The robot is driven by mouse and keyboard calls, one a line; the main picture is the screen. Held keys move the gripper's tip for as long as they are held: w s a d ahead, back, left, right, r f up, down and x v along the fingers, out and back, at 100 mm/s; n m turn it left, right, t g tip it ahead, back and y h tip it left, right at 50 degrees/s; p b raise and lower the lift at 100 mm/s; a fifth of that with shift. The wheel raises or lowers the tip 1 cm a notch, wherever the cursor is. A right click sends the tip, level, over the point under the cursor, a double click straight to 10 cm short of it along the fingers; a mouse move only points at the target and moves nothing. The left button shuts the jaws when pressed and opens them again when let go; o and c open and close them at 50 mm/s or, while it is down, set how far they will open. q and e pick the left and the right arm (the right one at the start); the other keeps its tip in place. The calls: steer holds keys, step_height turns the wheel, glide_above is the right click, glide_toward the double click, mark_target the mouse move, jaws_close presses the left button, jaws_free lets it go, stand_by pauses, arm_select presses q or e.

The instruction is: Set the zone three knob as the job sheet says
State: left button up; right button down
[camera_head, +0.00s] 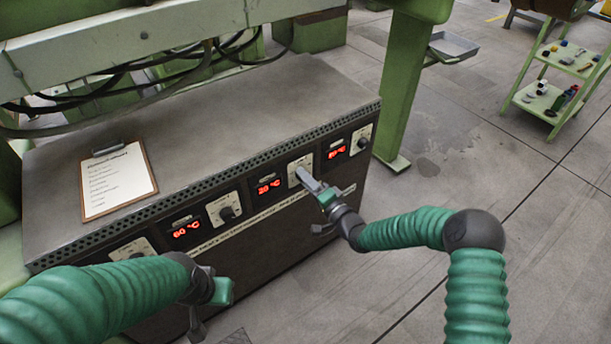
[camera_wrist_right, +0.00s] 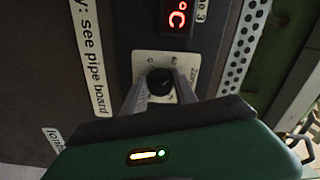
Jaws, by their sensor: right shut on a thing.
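My right gripper (camera_head: 305,178) is at the knob plate right of the red 20 °C display (camera_head: 268,185). In the right wrist view the gripper (camera_wrist_right: 160,92) has its two fingers on either side of the black knob (camera_wrist_right: 159,82), shut on it. The display beside this knob (camera_wrist_right: 177,17) has a label ending in "ne 3". The job sheet (camera_head: 117,180) lies on a brown clipboard on top of the cabinet; its text is too small to read. My left gripper (camera_head: 218,291) hangs in front of the cabinet's left part; its fingers are not clear.
The cabinet (camera_head: 240,110) front carries other knobs (camera_head: 228,212), (camera_head: 361,141) and red displays, one reading 60 °C (camera_head: 187,229). Black cables (camera_head: 140,75) run behind the cabinet top. A green post (camera_head: 403,80) stands at its right end. Open floor (camera_head: 560,220) lies to the right.

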steer(key=shift+w+d+m+p, duration=0.1)
steer(key=shift+m+p, duration=0.05)
steer(key=shift+m, duration=2.15)
steer(key=shift+d+m+p, duration=0.1)
steer(key=shift+m+p, duration=0.05)
steer(key=shift+m, duration=2.15)
steer(key=c, duration=1.3)
jaws_free()
steer(key=o, duration=0.3)
steer(key=shift+f, duration=0.1)
steer(key=shift+o, duration=0.2)
